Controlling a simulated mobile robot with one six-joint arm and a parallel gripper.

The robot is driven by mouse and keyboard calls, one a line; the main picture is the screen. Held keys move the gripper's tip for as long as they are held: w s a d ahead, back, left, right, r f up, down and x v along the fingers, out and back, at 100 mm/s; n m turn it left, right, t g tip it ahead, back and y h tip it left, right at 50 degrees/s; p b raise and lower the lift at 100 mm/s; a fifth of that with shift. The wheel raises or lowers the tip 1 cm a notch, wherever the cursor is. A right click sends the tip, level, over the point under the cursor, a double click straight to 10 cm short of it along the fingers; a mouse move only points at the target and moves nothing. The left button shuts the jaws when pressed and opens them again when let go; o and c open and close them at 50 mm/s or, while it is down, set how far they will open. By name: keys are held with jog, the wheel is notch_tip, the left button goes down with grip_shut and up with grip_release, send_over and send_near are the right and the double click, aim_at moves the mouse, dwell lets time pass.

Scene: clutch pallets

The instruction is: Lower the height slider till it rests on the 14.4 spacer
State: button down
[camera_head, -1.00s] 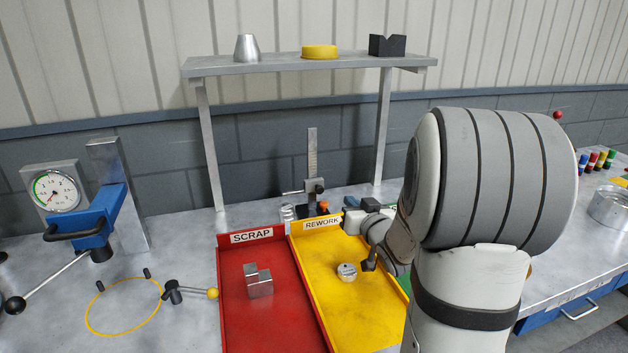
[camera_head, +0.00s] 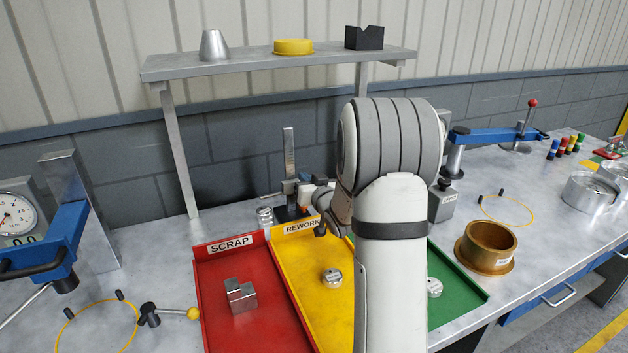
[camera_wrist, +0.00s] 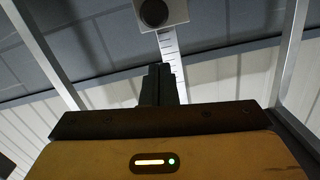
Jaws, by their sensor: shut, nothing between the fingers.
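The height gauge's upright scale (camera_head: 289,152) stands on a dark base behind the yellow tray, below the shelf. Its slider (camera_head: 290,187) is low on the scale, with a rod reaching left. In the wrist view, which looks upside down, the slider (camera_wrist: 176,10) is a pale block with a round black knob at the top edge. My gripper (camera_wrist: 157,68) is shut and empty, its dark fingers pointing toward the scale on its upper side, apart from the slider in the picture. I cannot tell whether they touch the scale. I cannot make out the 14.4 spacer.
The red scrap tray (camera_head: 198,300), yellow rework tray (camera_head: 291,262) and green tray (camera_head: 466,283) lie in front of the gauge. Shelf legs flank it. A blue press (camera_head: 62,240) stands left; a bronze bushing (camera_head: 487,247) stands right. My arm hides part of the bench.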

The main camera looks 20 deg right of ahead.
jog(key=shift+w+a+f, duration=0.1)
jog(key=shift+f, duration=0.7)
jog(key=shift+w+a+f, duration=0.1)
jog(key=shift+f, duration=0.65)
notch_tip(320, 180, down, 5)
jog(key=b, duration=0.5)
jog(key=shift+r, duration=0.25)
